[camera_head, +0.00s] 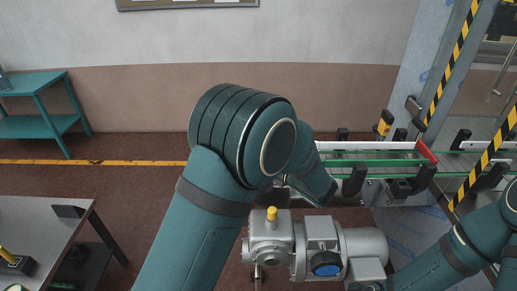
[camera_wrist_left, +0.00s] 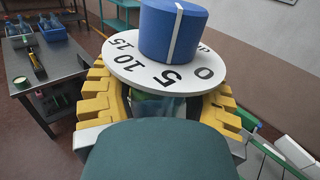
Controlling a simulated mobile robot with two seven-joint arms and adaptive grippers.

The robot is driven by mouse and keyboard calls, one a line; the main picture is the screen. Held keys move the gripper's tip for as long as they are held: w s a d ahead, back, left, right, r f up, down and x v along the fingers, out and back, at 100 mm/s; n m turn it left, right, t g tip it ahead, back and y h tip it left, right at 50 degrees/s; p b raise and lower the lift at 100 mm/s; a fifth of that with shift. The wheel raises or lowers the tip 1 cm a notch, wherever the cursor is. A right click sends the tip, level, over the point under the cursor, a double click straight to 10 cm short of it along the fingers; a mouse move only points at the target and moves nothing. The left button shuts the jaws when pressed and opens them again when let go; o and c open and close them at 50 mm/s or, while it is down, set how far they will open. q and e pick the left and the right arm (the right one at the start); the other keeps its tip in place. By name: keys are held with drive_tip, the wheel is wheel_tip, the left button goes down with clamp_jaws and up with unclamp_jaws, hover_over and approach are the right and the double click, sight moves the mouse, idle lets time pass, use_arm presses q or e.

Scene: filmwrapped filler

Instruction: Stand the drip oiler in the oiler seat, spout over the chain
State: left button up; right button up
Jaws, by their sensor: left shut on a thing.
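My left gripper (camera_wrist_left: 158,102) has yellow ribbed fingers closed around the drip oiler. In the left wrist view, the drip oiler's blue knob (camera_wrist_left: 172,32) and white dial (camera_wrist_left: 150,70) with black numbers show above the fingers. The body below the dial is mostly hidden between the fingers and behind a teal part in front. In the head view my left arm bends over the conveyor, and its gripper and the oiler are hidden. My right arm shows at the lower right, its gripper out of frame. I cannot pick out the oiler seat or chain for certain.
The conveyor (camera_head: 370,163) with green rails runs to the right, beside posts striped yellow and black (camera_head: 457,62). A grey gearmotor (camera_head: 318,243) with a yellow cap stands in front. A grey table (camera_head: 40,222) is at left, a teal shelf (camera_head: 35,84) behind it. Open floor lies between.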

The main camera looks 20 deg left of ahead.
use_arm(q)
drive_tip(key=shift+f+b, duration=1.15)
drive_tip(key=shift+f, duration=0.95)
drive_tip(key=shift+s+f, duration=0.1)
drive_tip(key=shift+f, duration=0.2)
drive_tip(key=shift+f, duration=0.45)
drive_tip(key=shift+r, duration=0.1)
